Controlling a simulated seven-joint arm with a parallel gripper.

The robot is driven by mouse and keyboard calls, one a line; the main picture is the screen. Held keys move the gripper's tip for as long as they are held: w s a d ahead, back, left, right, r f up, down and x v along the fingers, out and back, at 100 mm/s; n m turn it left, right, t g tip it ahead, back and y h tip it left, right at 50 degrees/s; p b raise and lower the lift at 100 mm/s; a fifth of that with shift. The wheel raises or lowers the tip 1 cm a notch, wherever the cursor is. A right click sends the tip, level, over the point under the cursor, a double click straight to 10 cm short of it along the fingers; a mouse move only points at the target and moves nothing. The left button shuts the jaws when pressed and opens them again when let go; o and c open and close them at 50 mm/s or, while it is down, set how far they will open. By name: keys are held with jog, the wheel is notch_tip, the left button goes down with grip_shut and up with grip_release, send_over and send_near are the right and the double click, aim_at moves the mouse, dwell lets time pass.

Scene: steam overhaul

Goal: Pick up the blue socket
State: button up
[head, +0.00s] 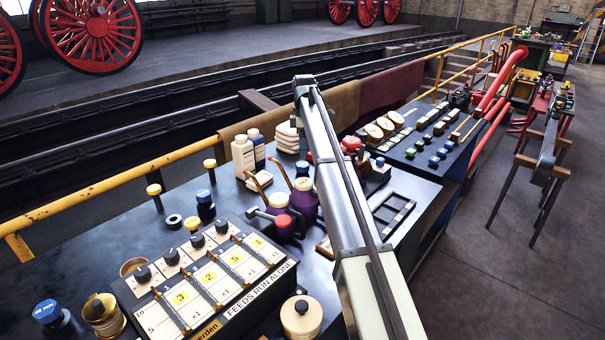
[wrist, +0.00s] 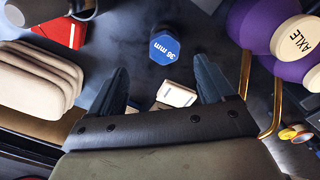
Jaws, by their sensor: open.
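A blue-topped socket (wrist: 164,47) marked "36 mm" shows in the wrist view, with a dark surface around it. My gripper (wrist: 160,72) is open; its two dark fingers stand apart at left and right, with the socket ahead of their tips and nothing held. In the head view my fingers are hidden behind my arm, which reaches across the bench. Another blue-topped piece (head: 47,312) marked "36 mm" stands at the lower left there, and a smaller blue-topped piece (head: 205,197) stands left of centre. I cannot tell where the wrist view's socket is in the head view.
A purple can (wrist: 262,25) marked "AXLE" with brass spouts stands right of the socket. A pale stack (wrist: 35,75) and a red item (wrist: 62,32) lie left. A small white block (wrist: 176,94) lies between the fingers. A lettered control box (head: 215,275) fills the bench front.

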aim_at(303, 176)
jog(key=shift+s+a+f, duration=0.1)
jog(key=shift+s+f, duration=0.1)
jog(key=shift+f, duration=0.2)
notch_tip(303, 176, down, 13)
jog(key=shift+a+f, duration=0.1)
dwell(0.4)
jog(key=shift+c, duration=0.3)
jog(key=c, duration=1.3)
